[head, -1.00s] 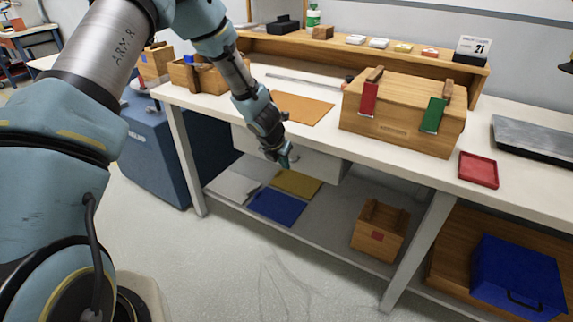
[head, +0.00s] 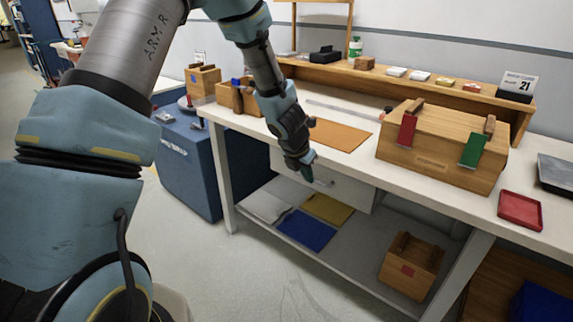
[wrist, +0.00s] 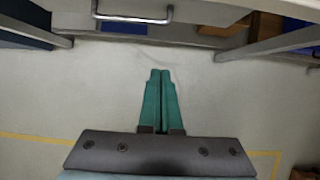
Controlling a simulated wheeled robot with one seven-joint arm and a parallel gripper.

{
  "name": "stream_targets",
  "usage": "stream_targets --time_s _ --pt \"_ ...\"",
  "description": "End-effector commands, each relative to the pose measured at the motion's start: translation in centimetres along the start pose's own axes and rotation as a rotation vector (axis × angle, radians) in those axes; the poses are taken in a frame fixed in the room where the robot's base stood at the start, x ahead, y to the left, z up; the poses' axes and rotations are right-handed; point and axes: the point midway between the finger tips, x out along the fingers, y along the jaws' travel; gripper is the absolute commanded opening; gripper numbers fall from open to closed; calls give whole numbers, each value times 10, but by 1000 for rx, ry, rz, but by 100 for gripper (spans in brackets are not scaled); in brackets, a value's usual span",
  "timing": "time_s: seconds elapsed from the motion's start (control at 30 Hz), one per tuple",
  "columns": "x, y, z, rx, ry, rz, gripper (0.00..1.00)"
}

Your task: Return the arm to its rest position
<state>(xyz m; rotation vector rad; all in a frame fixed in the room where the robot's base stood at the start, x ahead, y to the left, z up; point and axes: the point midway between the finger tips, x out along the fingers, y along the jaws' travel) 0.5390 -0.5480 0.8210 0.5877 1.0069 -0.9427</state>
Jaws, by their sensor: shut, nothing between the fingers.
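My gripper (head: 309,177) hangs at the end of my arm, in front of the workbench's front edge in the head view. Its fingers point down. In the wrist view its two green fingers (wrist: 159,100) lie side by side, shut with nothing between them, over bare floor. The arm is bent, with its upper links filling the left of the head view.
The workbench (head: 455,195) carries a wooden box (head: 440,165) with red and green latches, an orange mat (head: 340,135) and a red tray (head: 520,210). A drawer handle (wrist: 132,17) is close to the gripper. A blue cabinet (head: 185,165) stands left; floor in front is clear.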

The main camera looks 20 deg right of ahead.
Motion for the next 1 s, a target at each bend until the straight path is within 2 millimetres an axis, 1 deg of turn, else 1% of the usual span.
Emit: stream_targets --time_s 0.1,0.17,0.27,0.37,0.4,0.47,0.5,0.57,0.6,0.67,0.7,0.8,0.83,0.9,1.0 --pt "-1 1 0 2 0 1 0" --pt "-5 5 -2 27 0 3 0" --pt "-24 22 -9 165 0 11 0" --pt "-60 53 -30 442 15 24 0" --pt "-77 66 -43 581 29 26 0" --pt "-105 84 -67 803 59 23 0" --pt "-123 94 -85 949 84 16 0" --pt "-150 106 -115 1165 126 -6 0" --pt "-168 112 -135 1304 156 -26 0" --pt "-192 119 -166 1502 200 -68 0" --pt "-207 122 -187 1623 228 -101 0" --pt "-238 124 -231 1873 283 -191 0" --pt "-245 124 -241 1933 295 -216 0" --pt "-258 122 -262 2044 315 -271 0" --pt "-269 120 -279 2139 329 -323 0"
